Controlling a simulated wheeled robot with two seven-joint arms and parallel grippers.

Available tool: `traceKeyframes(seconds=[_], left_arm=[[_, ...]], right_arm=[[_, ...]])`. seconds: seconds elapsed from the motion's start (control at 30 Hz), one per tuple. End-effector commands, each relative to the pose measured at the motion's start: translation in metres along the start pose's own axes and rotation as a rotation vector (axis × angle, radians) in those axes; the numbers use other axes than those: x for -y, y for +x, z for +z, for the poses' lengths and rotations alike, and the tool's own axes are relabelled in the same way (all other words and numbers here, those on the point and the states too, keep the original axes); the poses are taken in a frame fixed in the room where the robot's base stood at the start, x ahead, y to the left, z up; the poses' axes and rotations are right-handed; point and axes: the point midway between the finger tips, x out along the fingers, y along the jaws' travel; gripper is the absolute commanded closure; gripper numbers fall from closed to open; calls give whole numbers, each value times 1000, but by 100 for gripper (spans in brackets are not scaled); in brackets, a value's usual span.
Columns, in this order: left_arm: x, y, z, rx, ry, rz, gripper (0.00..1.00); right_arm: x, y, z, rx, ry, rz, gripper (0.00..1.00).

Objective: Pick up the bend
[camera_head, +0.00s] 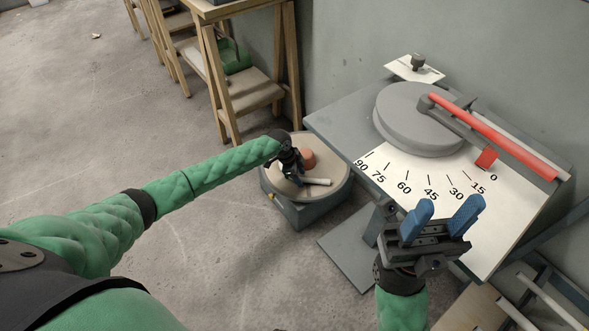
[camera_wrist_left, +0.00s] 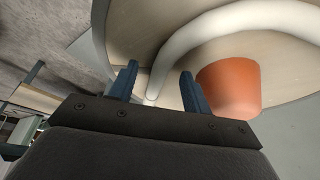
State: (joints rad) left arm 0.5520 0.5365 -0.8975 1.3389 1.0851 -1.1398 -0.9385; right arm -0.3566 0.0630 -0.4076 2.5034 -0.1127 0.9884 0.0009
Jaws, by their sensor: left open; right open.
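The bend, a white curved pipe (camera_wrist_left: 215,24), lies on a round beige disc (camera_wrist_left: 130,22) and curves around an orange plug (camera_wrist_left: 229,88). In the head view a short white part of the bend (camera_head: 318,181) shows on the disc (camera_head: 333,178) beside the orange plug (camera_head: 308,160); my left gripper hides some of it. My left gripper (camera_head: 295,172) is low over the disc, open. In the left wrist view its two blue fingers (camera_wrist_left: 158,88) stand apart, with one leg of the bend between them in the picture. Contact cannot be told. My right gripper (camera_head: 443,211) is open and empty, in front of the bending table.
The bending table (camera_head: 340,128) carries a grey round former (camera_head: 405,125), a red lever (camera_head: 490,135) and an angle scale (camera_head: 420,180). Wooden trestles (camera_head: 225,100) with a green bin (camera_head: 233,57) stand behind. Pipes lie at the lower right.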

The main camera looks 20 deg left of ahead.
Motion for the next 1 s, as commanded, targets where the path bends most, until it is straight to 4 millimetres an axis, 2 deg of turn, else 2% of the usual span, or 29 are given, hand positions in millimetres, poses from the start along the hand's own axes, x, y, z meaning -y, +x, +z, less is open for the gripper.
traceKeyframes(seconds=[0.1,0.3,0.5,0.57,0.83,1.0], left_arm=[[0,9,0,0,0,0,51],[0,9,0,0,0,-1,51],[0,8,0,0,0,-1,91],[0,8,0,0,0,-1,100],[0,7,-1,0,0,-1,100],[1,-10,-8,-1,1,-3,100]], right_arm=[[0,-1,0,0,5,2,54],[0,1,1,-5,6,0,54],[0,2,2,-9,5,-2,54],[0,2,2,-9,5,-1,54],[1,1,2,-2,5,2,54],[1,3,1,5,0,1,54]])
